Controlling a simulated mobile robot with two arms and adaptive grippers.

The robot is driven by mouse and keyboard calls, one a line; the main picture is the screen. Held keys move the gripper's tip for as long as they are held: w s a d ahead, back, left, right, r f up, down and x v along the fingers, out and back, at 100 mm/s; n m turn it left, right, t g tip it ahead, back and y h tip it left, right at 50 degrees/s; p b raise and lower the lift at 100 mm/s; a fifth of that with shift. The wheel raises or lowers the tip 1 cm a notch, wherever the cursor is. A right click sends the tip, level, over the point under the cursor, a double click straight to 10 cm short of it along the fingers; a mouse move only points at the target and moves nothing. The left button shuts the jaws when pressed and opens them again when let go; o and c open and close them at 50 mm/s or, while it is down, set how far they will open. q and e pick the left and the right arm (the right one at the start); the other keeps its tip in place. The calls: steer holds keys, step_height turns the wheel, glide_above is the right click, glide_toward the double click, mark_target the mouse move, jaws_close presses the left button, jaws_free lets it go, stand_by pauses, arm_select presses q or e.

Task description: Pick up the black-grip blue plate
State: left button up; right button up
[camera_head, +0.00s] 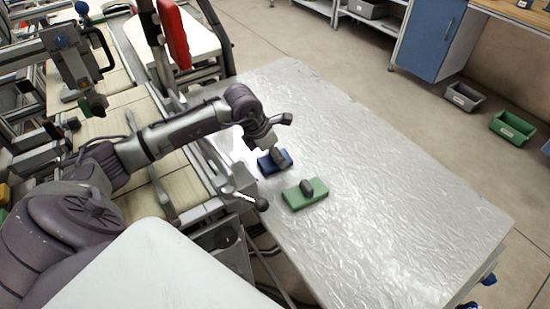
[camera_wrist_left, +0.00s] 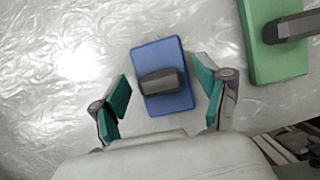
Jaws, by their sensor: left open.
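The blue plate (camera_head: 266,165) with a black grip lies on the silver table near its left edge in the head view. It also shows in the left wrist view (camera_wrist_left: 158,58), with its dark grip (camera_wrist_left: 162,83) across the middle. My left gripper (camera_head: 277,156) is above the blue plate and partly hides it. In the wrist view the green-padded fingers of my left gripper (camera_wrist_left: 165,95) are spread wide, one on each side of the plate and grip, with gaps to both. Nothing is held. My right gripper is not in view.
A green plate (camera_head: 293,201) with a dark grip lies close beside the blue one, nearer in the head view. The silver table (camera_head: 400,190) is clear to the right. Machine parts with a dark-knobbed lever (camera_head: 262,204) border the table's left edge.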

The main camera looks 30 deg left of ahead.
arm_select(q)
steer(key=c, duration=1.3)
steer(key=shift+o, duration=0.2)
steer(key=shift+r, duration=0.1)
steer(key=shift+r, duration=0.55)
step_height(320, 180, up, 3)
steer(key=shift+f+b, duration=0.1)
steer(key=shift+b, duration=0.5)
steer(key=s+d+r+b, duration=0.1)
steer(key=s+d+r, duration=0.1)
steer(key=d+r, duration=0.5)
steer(key=shift+d+b, duration=0.3)
steer(key=shift+d, duration=1.95)
